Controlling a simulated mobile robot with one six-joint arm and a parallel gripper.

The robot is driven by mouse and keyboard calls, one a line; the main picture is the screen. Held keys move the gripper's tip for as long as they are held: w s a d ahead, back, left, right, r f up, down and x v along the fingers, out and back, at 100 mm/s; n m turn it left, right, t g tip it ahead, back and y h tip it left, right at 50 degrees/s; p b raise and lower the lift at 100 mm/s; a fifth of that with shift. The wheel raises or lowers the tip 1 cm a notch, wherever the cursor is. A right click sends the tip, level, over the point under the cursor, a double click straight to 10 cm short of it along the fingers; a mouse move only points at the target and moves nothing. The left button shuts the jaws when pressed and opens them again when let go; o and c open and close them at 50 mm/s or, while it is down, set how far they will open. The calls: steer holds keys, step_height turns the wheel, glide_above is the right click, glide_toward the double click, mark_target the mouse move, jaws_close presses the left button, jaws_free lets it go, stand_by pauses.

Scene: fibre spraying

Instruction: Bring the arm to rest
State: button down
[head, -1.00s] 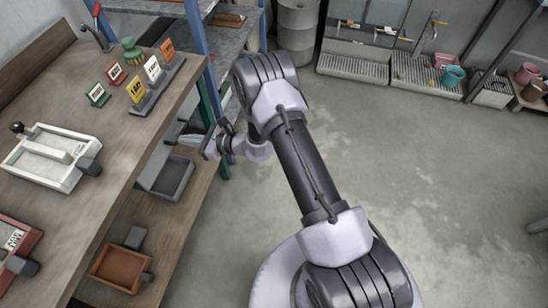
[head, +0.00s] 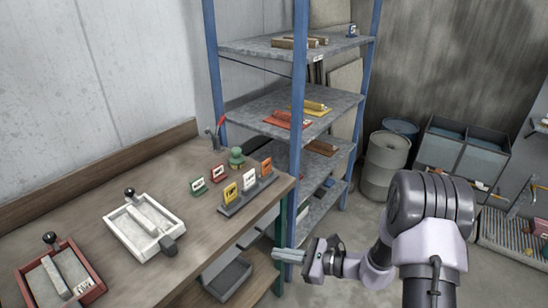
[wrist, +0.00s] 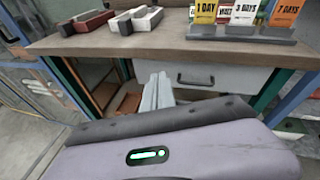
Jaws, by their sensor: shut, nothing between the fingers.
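In the wrist view, my gripper's fingers (wrist: 157,92) are pale and side by side, in front of the bench's grey drawer (wrist: 205,80). My arm (head: 430,215) is bent, with its elbow at the right of the head view. The gap between fingers and bench is hard to judge.
On the bench stand a white tray mould (head: 168,244), a red one (head: 92,290) and a rack of day cards (head: 232,210). Blue-post shelving (head: 299,100) stands behind my arm. A grey drum (head: 385,165) is at the back.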

steer(key=s+a+r+n+g+h, duration=0.2)
steer(key=s+r+n+g+h, duration=0.25)
steer(key=s+r+n, duration=0.85)
steer(key=s+d+r+n+t+h, duration=0.3)
steer(key=s+d+r+h, duration=0.4)
steer(key=s, duration=0.6)
step_height(320, 180, up, 2)
steer(key=shift+d+r+n+t, duration=0.1)
steer(key=shift+d+n+t, duration=0.35)
steer(key=shift+d, duration=0.65)
